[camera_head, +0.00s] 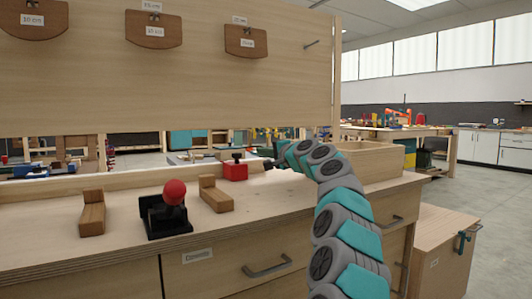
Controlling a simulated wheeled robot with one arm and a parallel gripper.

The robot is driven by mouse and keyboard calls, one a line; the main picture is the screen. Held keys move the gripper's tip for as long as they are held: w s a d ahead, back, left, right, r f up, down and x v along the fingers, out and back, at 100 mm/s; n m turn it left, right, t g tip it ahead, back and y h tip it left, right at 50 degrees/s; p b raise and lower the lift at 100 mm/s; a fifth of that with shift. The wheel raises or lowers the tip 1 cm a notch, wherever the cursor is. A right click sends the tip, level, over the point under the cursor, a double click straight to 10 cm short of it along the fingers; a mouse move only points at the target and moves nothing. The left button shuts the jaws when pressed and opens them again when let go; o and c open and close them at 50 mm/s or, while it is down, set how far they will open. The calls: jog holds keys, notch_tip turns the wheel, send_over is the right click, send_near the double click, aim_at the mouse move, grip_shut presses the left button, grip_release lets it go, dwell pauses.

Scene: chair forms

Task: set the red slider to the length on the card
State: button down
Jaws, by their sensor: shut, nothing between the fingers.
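The red slider (235,173) is a small red block with a black knob on top, at the back of the wooden bench by a light rail (140,179). My gripper (270,164) is just right of it, small and dark at the end of my arm. It is shut, with nothing seen in it; I cannot tell whether it touches the slider. Small white cards with lengths in cm sit on brown wooden forms hanging on the board above: left (32,19), middle (155,31) and right (247,43). The digits are too small to read surely.
On the bench stand two L-shaped wooden blocks, left (92,214) and right (214,194), and a black base with a red ball knob (174,192) between them. An open wooden tray (372,160) is at the right end. The bench front between is clear.

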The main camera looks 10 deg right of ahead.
aim_at(234, 165)
jog(key=shift+w+a+f, duration=0.1)
jog(key=shift+w+a, duration=0.15)
jog(key=shift+a, duration=0.05)
jog(key=shift+s+a+f, duration=0.15)
jog(key=shift+a, duration=0.75)
jog(key=shift+s+a+f, duration=0.15)
jog(key=shift+a, duration=0.75)
jog(key=s+a, duration=0.1)
jog(key=a, duration=0.2)
jog(key=s+a, duration=0.1)
jog(key=a, duration=0.3)
jog(key=s+a, duration=0.1)
jog(key=a, duration=0.2)
jog(key=shift+s+a+r, duration=0.1)
jog(key=shift+s+a, duration=0.15)
jog(key=shift+a, duration=0.1)
jog(key=shift+s+a, duration=0.15)
jog(key=shift+a, duration=0.25)
